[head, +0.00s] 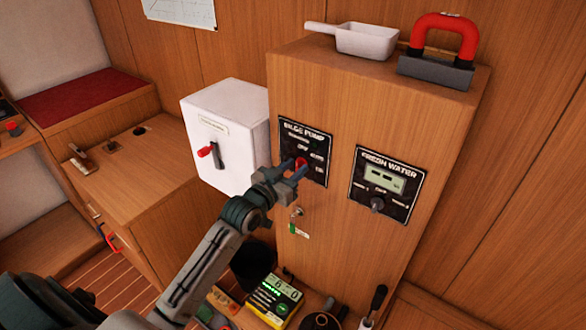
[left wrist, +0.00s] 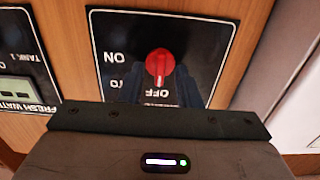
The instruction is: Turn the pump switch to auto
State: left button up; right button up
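The bilge pump panel (head: 316,144) is a black plate on the wooden cabinet's front, labelled BILGE PUMP, with OFF, AUTO and ON marks. Its red rotary knob (head: 301,163) also shows in the left wrist view (left wrist: 160,65), where the panel appears upside down. The knob's pale pointer line faces the OFF mark. My left gripper (head: 293,175) is at the panel, just below the knob in the head view. In the left wrist view its dark fingers (left wrist: 157,88) are apart, toward either side of the knob; contact cannot be told. My right gripper is out of view.
The fresh water panel (head: 384,184) is to the right. A white switch box (head: 228,135) with a red-tipped lever stands left. A key with a green tag (head: 297,230) hangs below. A white scoop (head: 362,41) and red-handled tool (head: 440,50) lie on top.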

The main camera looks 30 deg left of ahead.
pick_arm(q)
grip_shut()
